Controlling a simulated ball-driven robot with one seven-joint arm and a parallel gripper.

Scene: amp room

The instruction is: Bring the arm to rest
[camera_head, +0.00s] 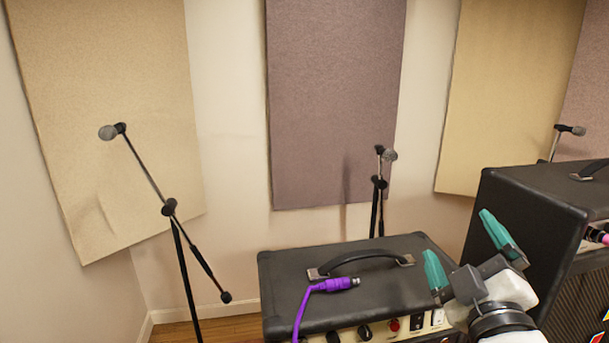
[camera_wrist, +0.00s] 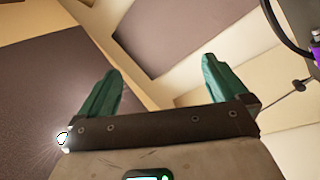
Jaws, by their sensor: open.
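My gripper (camera_head: 466,252) is at the lower right of the head view, in front of the amps. Its two teal fingers are spread apart with nothing between them. It is tilted, with the fingers pointing up and to the left. In the wrist view the open fingers (camera_wrist: 160,88) show wall panels beyond the gap. A purple piece also shows at the right edge of the wrist view (camera_wrist: 316,45).
A larger black amp cabinet (camera_head: 530,205) stands close on the right of my gripper. A microphone stand (camera_head: 172,225) is at the left, another (camera_head: 378,185) behind the small amp, and a third microphone (camera_head: 570,130) at the far right. Wood floor shows at the lower left.

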